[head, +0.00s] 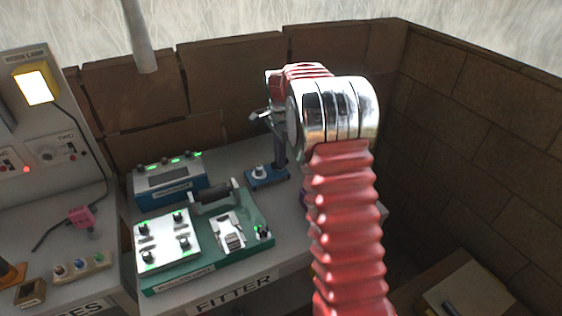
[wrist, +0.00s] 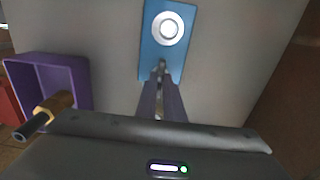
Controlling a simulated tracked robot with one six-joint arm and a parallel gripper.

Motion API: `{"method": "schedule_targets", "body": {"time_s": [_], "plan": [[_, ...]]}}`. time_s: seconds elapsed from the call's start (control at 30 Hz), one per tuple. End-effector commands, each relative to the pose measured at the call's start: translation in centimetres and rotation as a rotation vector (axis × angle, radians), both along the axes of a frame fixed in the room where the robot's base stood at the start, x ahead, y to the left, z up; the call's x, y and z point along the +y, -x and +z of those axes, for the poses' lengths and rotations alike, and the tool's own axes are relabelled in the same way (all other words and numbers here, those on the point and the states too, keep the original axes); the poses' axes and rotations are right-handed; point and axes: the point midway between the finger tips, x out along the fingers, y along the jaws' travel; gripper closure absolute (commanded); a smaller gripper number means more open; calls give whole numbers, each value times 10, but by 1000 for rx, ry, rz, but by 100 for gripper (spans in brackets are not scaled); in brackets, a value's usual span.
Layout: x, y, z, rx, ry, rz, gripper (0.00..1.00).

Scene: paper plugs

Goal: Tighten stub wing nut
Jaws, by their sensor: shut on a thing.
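The blue stub block (wrist: 153,50) lies on the bench, with a white-and-grey round fitting (wrist: 168,28) at its far end in the wrist view. My gripper (wrist: 161,82) points down at the near end of this block, its dark fingers shut on a small grey piece, apparently the wing nut (wrist: 162,65). The fingers hide most of that piece and any stud under it. In the head view, the blue block (head: 267,178) stands at the back of the bench, with my gripper (head: 280,162) over its right end.
A purple open box (wrist: 48,72) is left of my gripper in the wrist view, with a brass-collared dark rod (wrist: 45,112) at it. A green unit (head: 200,268) with a white panel and a blue box (head: 168,183) stand left of the block. A brick wall (head: 480,130) closes the right.

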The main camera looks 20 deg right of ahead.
Motion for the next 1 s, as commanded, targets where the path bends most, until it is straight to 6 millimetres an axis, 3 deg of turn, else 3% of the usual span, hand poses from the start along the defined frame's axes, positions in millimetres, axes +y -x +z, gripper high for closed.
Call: {"method": "schedule_targets", "body": {"time_s": [0.27, 0.63, 1.0], "plan": [[0, 0, 1, -1, 0, -31, 100], [0, 0, 1, -1, 0, -285, 100], [0, 0, 1, -1, -1, -304, 100]]}}
